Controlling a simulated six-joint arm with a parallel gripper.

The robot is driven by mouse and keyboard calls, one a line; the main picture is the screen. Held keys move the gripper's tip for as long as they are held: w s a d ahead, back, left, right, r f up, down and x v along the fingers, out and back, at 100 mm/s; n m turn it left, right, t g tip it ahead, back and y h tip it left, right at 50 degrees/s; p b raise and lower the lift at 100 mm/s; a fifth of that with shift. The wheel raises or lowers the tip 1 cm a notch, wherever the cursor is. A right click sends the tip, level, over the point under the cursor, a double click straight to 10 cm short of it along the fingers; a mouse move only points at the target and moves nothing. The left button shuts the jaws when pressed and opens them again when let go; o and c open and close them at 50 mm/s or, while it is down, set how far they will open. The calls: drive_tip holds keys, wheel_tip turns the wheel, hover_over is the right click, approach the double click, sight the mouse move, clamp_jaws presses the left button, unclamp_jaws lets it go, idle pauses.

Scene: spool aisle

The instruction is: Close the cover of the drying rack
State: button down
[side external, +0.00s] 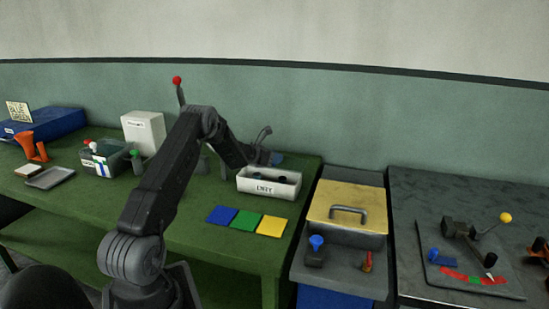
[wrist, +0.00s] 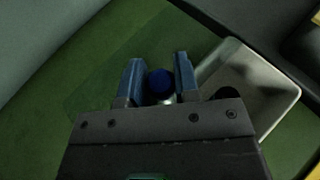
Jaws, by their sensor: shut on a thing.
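A yellow cover (side external: 347,206) with a grey bar handle (side external: 348,214) lies over the back part of a grey rack (side external: 340,272) to the right of the green table; I take this as the drying rack. Its front part is uncovered. There a blue-topped piece (side external: 316,248) and a small red piece (side external: 367,262) stand. My gripper (side external: 274,158) is behind the white box on the green table, well away from the cover. In the wrist view my gripper (wrist: 158,80) is shut on a round blue-topped thing (wrist: 160,81). Its lower part is mostly hidden.
A labelled white box (side external: 268,187) stands close to my gripper, with dark round things in it. Blue, green and yellow squares (side external: 245,222) lie in front. A grey bin of bottles (side external: 105,163) stands left. A dark bench with a lever fixture (side external: 465,245) is right.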

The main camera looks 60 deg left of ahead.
drive_tip(key=s+d, duration=0.6)
drive_tip(key=shift+s+d, duration=0.35)
drive_tip(key=c, duration=0.8)
unclamp_jaws()
drive_tip(key=shift+c, duration=0.2)
drive_tip(key=v, duration=1.3)
drive_tip(key=shift+s+r, duration=0.15)
drive_tip(key=shift+s, duration=0.25)
